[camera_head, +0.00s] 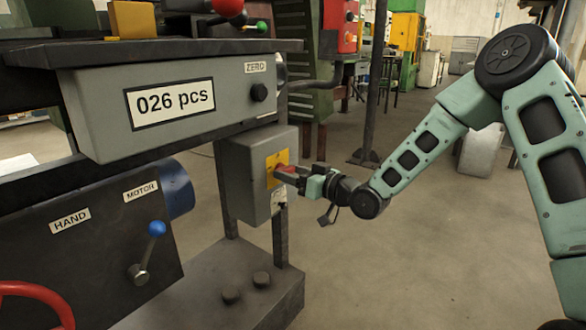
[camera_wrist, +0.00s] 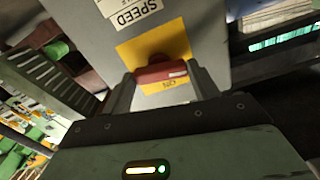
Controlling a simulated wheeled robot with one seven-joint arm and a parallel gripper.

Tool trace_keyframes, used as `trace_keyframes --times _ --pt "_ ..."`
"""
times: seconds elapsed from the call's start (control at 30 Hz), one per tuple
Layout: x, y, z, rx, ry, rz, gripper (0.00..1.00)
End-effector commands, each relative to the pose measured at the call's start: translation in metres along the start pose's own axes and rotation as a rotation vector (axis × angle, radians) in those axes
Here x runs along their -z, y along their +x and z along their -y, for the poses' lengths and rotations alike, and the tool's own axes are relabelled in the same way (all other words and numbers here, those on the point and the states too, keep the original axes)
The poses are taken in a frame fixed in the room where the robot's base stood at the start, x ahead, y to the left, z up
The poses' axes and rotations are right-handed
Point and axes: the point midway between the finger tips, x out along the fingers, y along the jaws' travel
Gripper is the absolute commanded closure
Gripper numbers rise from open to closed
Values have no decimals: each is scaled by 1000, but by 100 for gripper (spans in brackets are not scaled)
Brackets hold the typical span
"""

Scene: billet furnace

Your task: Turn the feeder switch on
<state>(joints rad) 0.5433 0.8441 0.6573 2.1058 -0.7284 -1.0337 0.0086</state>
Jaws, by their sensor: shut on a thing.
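The feeder switch is a red handle on a yellow plate (camera_head: 272,161) on the front of a grey box (camera_head: 242,180) under the counter panel. In the wrist view the red handle (camera_wrist: 161,73) sits between my two fingers, in front of the yellow plate (camera_wrist: 172,46). The word ON shows upside down on the plate, beside the handle. My gripper (camera_head: 285,174) is shut on the red handle; it also shows in the wrist view (camera_wrist: 162,88). In the head view the fingers partly hide the handle.
A counter panel (camera_head: 85,110) reading "026 pcs" is above left, with a black ZERO knob (camera_head: 259,92). A blue-tipped lever (camera_head: 157,228) by the MOTOR label and a red handwheel (camera_head: 35,290) are lower left. A dark post (camera_head: 376,80) stands behind my arm.

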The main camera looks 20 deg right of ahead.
Motion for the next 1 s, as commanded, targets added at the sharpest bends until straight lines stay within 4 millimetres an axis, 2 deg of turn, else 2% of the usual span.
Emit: trace_keyframes --times 0.07,1.0 --pt "5 0 1 0 68 2 63" --pt "2 -1 0 -2 959 1 63"
